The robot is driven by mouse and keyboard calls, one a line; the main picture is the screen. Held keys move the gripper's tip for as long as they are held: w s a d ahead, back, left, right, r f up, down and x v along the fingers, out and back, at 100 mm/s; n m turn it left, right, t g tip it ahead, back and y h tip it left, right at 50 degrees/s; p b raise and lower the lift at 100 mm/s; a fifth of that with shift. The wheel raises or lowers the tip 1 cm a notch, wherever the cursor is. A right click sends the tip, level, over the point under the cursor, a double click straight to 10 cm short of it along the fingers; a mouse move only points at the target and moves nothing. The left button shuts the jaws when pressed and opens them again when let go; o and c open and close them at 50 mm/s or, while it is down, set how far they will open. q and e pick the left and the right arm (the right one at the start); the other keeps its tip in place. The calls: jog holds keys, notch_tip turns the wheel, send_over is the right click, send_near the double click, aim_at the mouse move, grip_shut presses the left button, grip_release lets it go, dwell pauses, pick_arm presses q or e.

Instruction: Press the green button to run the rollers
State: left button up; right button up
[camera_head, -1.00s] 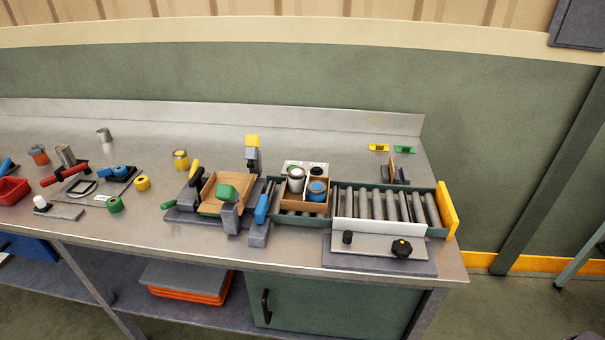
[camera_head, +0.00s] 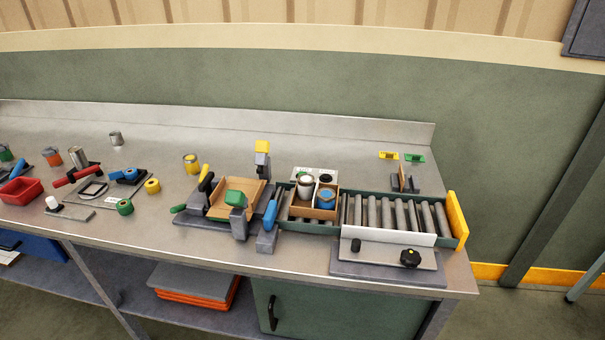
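The roller conveyor (camera_head: 398,212) lies along the right part of the bench, with a yellow end plate (camera_head: 456,220). A wooden box (camera_head: 326,214) with a grey-white can (camera_head: 305,184) and a blue-topped can (camera_head: 327,195) sits on its left part. A pale panel with a dark button or knob (camera_head: 326,178) stands just behind the box, partly hidden. A control plate (camera_head: 385,252) with a small black knob (camera_head: 356,245) and a larger black knob (camera_head: 410,258) is in front of the rollers. I cannot clearly make out a green button. Neither gripper is in view.
A fixture with a wooden tray (camera_head: 250,193), a green block (camera_head: 234,197) and a blue handle (camera_head: 270,214) stands left of the conveyor. Tools and a red bin (camera_head: 20,190) occupy the left. The bench's back is largely clear.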

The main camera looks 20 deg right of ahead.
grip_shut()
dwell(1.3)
